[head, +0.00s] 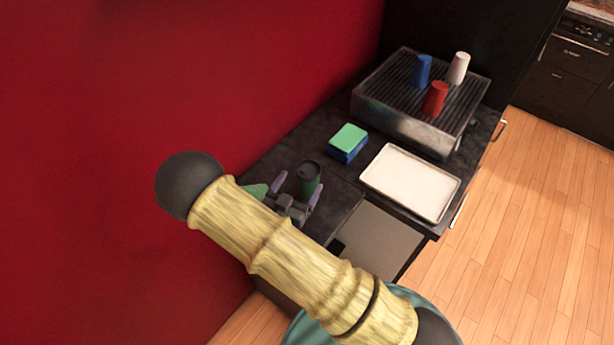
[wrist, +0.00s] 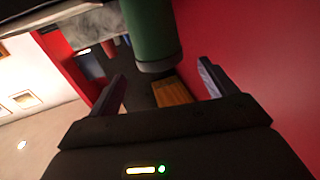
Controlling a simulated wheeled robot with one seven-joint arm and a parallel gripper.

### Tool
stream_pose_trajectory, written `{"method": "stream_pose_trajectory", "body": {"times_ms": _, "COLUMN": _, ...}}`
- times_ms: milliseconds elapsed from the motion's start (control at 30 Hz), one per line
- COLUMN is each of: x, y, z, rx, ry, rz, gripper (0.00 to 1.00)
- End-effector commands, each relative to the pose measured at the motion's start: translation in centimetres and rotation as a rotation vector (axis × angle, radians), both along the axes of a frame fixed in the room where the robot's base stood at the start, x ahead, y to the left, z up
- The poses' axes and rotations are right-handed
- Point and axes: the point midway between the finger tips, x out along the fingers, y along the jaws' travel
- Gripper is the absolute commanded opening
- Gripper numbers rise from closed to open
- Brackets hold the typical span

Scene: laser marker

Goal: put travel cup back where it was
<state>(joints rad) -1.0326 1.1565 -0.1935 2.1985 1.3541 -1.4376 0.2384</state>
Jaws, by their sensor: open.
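The travel cup (head: 308,180) is green with a dark lid and stands upright on the dark counter in the head view. It also shows in the wrist view as a green cylinder (wrist: 150,30) with a dark end, at the top middle. My gripper (head: 297,187) is open, its two purple fingers on either side of the cup's near part in the head view. In the wrist view my gripper (wrist: 160,82) has its fingers spread apart, with the cup ahead of them. I cannot tell whether either finger touches the cup. My arm hides part of the counter.
A green and blue block (head: 348,143) and a white tray (head: 410,182) lie to the cup's right. A grooved metal unit (head: 385,100) holds blue (head: 421,70), red (head: 435,98) and white (head: 458,68) cups. A red wall (head: 270,80) borders the counter's left side.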

Motion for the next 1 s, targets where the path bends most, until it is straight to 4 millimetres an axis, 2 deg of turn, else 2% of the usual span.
{"method": "stream_pose_trajectory", "body": {"times_ms": 100, "x": -1.9, "y": 0.9, "z": -0.3, "rx": 0.001, "ry": 0.000, "rz": 0.000, "gripper": 0.84}}
{"method": "stream_pose_trajectory", "body": {"times_ms": 300, "x": -3.6, "y": 1.6, "z": -0.1, "rx": 0.001, "ry": 0.000, "rz": -0.003, "gripper": 0.84}}
{"method": "stream_pose_trajectory", "body": {"times_ms": 1000, "x": -3.7, "y": 1.6, "z": 0.0, "rx": 0.000, "ry": -0.001, "rz": -0.003, "gripper": 0.84}}
